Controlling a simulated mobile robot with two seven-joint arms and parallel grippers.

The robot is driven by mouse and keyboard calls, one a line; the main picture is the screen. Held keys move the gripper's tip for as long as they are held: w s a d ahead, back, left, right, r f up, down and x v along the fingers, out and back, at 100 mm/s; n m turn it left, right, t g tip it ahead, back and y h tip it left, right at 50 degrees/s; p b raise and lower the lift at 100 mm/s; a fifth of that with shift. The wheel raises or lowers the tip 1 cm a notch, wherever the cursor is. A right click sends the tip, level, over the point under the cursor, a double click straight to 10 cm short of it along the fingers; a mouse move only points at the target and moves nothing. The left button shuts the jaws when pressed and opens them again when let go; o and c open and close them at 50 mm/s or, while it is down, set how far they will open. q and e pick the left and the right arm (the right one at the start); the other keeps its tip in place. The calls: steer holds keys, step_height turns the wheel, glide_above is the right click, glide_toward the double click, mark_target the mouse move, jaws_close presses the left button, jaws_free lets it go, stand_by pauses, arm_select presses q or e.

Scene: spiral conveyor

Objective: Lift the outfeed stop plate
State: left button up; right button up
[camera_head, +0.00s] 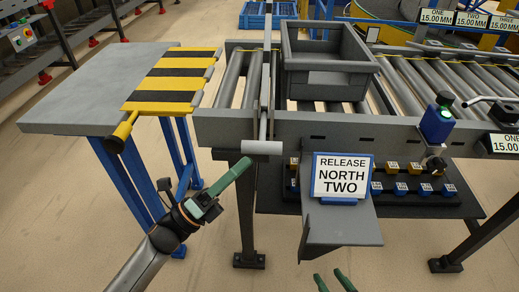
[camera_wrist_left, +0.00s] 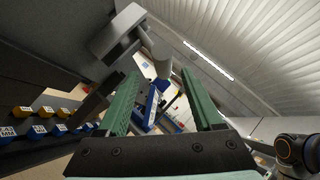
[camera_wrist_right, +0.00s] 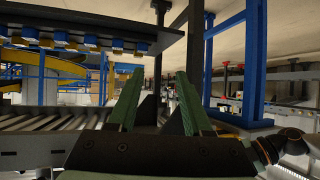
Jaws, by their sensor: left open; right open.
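The outfeed stop plate (camera_head: 266,85) appears to be the narrow grey upright piece across the conveyor's left end. A grey bar handle (camera_head: 262,147) hangs from it on the near side. My left gripper (camera_head: 246,166) is open and empty, just below and left of the handle, apparently apart from it. In the left wrist view, what looks like the handle (camera_wrist_left: 155,52) lies ahead of the open fingers, near the gap between them. My right gripper (camera_head: 335,281) is open and empty low at the front, below the sign shelf; its open fingers also show in the right wrist view (camera_wrist_right: 157,80).
A grey tote (camera_head: 328,78) stands on the rollers right of the plate. A sign (camera_head: 342,177) reads RELEASE NORTH TWO. A blue-and-green device (camera_head: 437,120) sits on the conveyor's front rail.

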arm_select(q)
steer(key=shift+v, duration=1.9)
arm_select(e)
steer(key=shift+w+d+r+t, duration=0.1)
steer(key=shift+w+r+t, duration=0.3)
steer(key=shift+r, duration=0.2)
steer(key=shift+w+r+t, duration=0.3)
steer(key=shift+w+r, duration=0.1)
steer(key=shift+r, duration=0.15)
